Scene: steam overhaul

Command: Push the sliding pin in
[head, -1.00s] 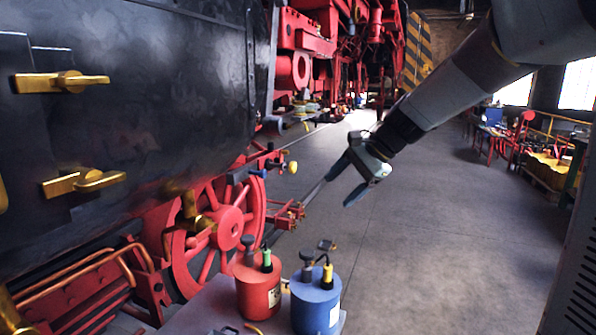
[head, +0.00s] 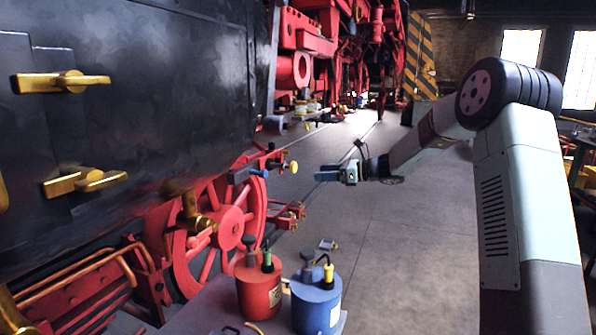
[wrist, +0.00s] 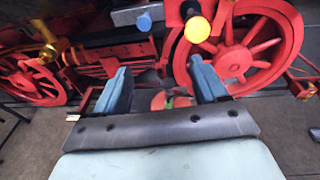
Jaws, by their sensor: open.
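A round yellow knob (head: 293,167) and a blue-ended rod (head: 260,172) stick out from the red linkage on the locomotive's side. I cannot tell which belongs to the sliding pin. My gripper (head: 322,175) is open and empty, a little right of the yellow knob and apart from it, pointing left towards the locomotive. In the wrist view, my gripper (wrist: 158,70) shows its two blue fingers spread. The yellow knob (wrist: 197,29) is above the right finger's tip, and the blue rod end (wrist: 145,21) is above and between the fingers.
Red spoked wheels (head: 228,220) and dark cladding with brass handles (head: 75,82) line the left. A red can (head: 258,288) and a blue can (head: 315,303) stand on a grey surface in front. The grey floor (head: 410,240) beneath my arm is open.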

